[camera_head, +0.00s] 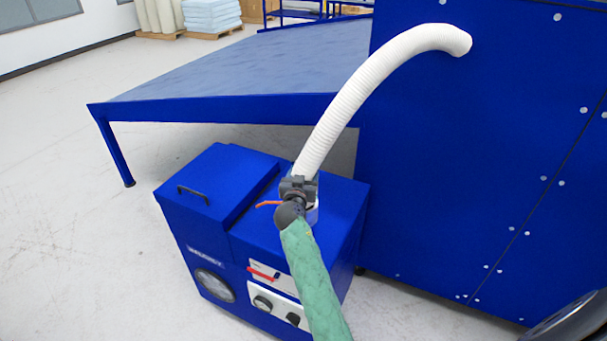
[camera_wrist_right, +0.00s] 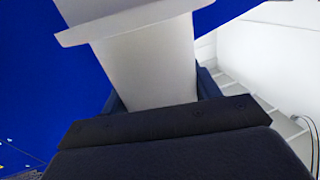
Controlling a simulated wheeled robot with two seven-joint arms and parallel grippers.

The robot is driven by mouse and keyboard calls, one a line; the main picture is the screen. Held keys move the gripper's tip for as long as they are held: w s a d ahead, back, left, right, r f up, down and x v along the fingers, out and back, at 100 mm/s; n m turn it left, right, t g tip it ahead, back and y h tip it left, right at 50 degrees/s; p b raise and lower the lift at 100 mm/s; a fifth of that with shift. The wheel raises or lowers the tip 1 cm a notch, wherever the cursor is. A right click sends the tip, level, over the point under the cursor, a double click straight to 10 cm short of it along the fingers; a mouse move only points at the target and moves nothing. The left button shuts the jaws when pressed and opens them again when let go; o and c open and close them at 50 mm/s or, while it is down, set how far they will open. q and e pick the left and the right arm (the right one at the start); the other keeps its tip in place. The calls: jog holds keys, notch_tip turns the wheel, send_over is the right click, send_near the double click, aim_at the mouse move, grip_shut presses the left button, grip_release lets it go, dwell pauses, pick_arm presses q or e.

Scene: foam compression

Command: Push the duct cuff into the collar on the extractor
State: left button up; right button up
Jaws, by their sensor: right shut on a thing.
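The white duct (camera_head: 350,95) curves down from the big blue machine to the blue extractor (camera_head: 335,215). Its lower end, with the cuff, is at my right gripper (camera_head: 298,186), above the extractor's top. In the right wrist view my right gripper (camera_wrist_right: 160,98) is shut on the pale cuff (camera_wrist_right: 145,65), which has a wider rim. The collar (camera_head: 313,213) shows only as a light grey edge on the extractor's top, beside my wrist. My gripper and arm hide most of it, so I cannot tell how far the cuff sits in it. My left gripper is not in view.
A small orange lever (camera_head: 268,203) sticks out left of my wrist. The extractor has a black handle (camera_head: 193,194) on its lid and knobs on its front. The big blue machine (camera_head: 480,160) stands to the right, a sloping table (camera_head: 240,70) behind. Floor at left is clear.

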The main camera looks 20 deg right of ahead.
jog(key=shift+b, duration=1.2)
dwell(1.5)
jog(key=shift+f+b, duration=1.5)
jog(key=shift+b, duration=0.4)
dwell(0.6)
jog(key=shift+b, duration=0.3)
dwell(0.5)
jog(key=shift+a+r, duration=0.1)
jog(key=shift+r, duration=0.05)
dwell(0.4)
jog(key=shift+f+b, duration=0.3)
jog(key=shift+b, duration=0.15)
